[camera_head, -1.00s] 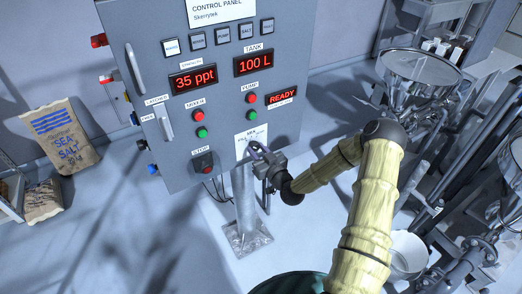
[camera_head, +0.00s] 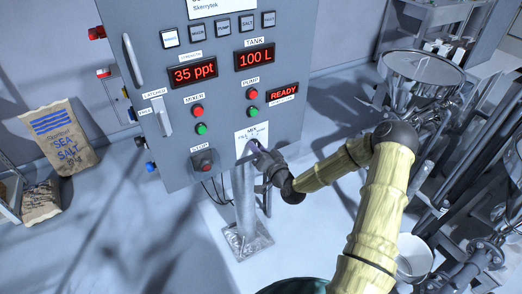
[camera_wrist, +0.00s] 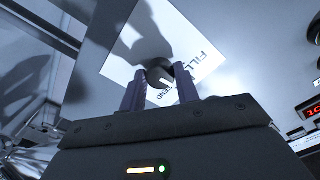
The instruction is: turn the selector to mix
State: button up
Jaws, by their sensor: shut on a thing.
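The selector is a dark round knob (camera_wrist: 158,76) on a white label plate (camera_head: 251,138) low on the grey control panel.
The control panel (camera_head: 225,100) has red and green buttons and a stop button (camera_head: 204,164) left of the selector. A metal post (camera_head: 245,205) stands below my gripper. A steel hopper (camera_head: 420,75) and pipework crowd the right. Salt sacks (camera_head: 60,135) lie at the left.

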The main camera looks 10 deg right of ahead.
jog(key=shift+w+d+r+m, duration=0.1)
jog(key=shift+d+m, duration=0.05)
jog(key=shift+m, duration=0.45)
jog(key=shift+d, duration=0.1)
jog(key=o, duration=1)
